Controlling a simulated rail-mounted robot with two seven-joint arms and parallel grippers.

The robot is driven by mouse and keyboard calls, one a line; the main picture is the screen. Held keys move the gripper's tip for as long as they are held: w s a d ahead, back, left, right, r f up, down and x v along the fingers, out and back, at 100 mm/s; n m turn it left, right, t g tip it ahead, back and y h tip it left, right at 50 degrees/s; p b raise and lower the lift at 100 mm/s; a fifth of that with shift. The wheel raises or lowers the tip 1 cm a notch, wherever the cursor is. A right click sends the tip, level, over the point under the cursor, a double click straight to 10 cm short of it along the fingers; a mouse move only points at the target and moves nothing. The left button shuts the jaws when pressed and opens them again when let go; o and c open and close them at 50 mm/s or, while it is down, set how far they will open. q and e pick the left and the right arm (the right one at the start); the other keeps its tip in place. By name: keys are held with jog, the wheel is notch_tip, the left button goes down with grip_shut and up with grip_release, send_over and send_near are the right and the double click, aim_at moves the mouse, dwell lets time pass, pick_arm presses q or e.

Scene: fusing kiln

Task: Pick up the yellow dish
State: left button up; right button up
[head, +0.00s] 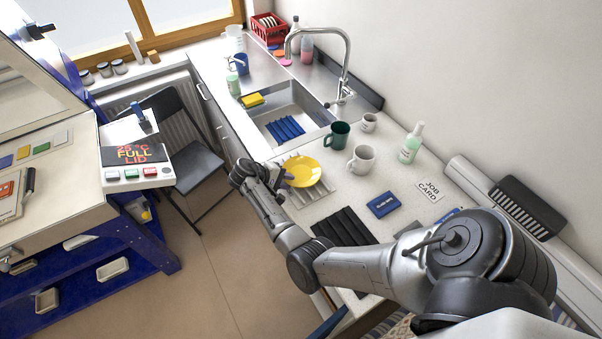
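The yellow dish (305,170) is round and shallow. It appears over the ribbed grey drainer (318,193) on the worktop, just in front of the sink; I cannot tell if it rests there or is slightly raised. My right gripper (281,178) is at the dish's left edge, its hand out over the worktop's front edge. The fingers are small and dark here, so I cannot tell whether they are open or closed on the rim. My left gripper is not in view.
A dark green mug (339,134) and a white mug (361,159) stand right of the dish. The sink (290,104) with a blue ribbed mat lies behind it. A black ribbed mat (343,228), a blue box (383,205) and a soap bottle (411,146) are also on the worktop.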

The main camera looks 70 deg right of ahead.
grip_shut()
jog(key=shift+r, duration=0.45)
jog(key=r, duration=0.3)
jog(key=shift+s+d+r+p, duration=0.1)
jog(key=shift+s+r+p, duration=0.2)
jog(key=shift+r+p, duration=0.1)
jog(key=s+d+r+p, duration=0.1)
jog(key=s+d+r, duration=0.2)
jog(key=s+r, duration=0.3)
jog(key=shift+s+r, duration=0.2)
jog(key=shift+s, duration=2.1)
